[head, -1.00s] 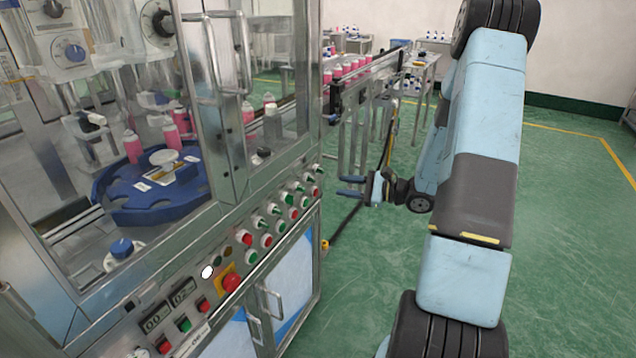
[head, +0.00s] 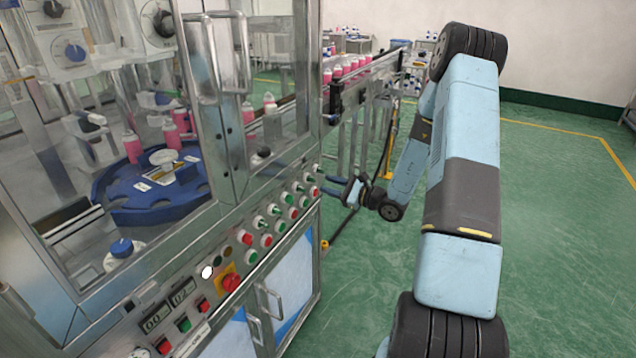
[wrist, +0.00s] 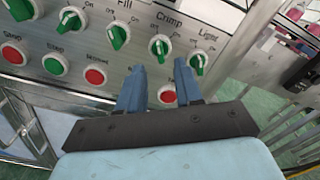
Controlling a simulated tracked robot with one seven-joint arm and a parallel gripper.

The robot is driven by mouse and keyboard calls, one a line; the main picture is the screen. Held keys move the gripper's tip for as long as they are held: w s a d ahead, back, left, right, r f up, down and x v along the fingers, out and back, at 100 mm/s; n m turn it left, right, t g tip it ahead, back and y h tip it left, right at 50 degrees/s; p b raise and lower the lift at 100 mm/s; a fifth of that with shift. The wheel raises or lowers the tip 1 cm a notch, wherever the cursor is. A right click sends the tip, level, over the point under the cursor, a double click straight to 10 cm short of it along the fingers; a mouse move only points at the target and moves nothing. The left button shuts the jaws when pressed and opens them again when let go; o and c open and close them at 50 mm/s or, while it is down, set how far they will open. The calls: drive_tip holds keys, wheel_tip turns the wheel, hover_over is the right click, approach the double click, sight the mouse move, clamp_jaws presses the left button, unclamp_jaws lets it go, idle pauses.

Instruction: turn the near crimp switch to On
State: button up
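The crimp switch (wrist: 160,47) is a green knob on a white round base, under the printed word "Crimp" in the wrist view. Its grip bar stands close to vertical in that picture. My gripper (wrist: 159,66) is open, with two blue fingers apart and nothing between them. The crimp knob shows just beyond the gap, and I see no contact. In the head view my gripper (head: 325,185) points left at the far end of the machine's control panel (head: 232,249). The switches are too small there to read.
The light switch (wrist: 197,64) is close to the right finger, and the fill switch (wrist: 118,37) is left. Red buttons (wrist: 167,95) sit below. A red emergency stop (head: 231,283) is nearer on the panel.

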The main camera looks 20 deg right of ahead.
sight(314, 180)
drive_tip(key=shift+x, duration=2.4)
drive_tip(key=shift+c, duration=0.2)
clamp_jaws()
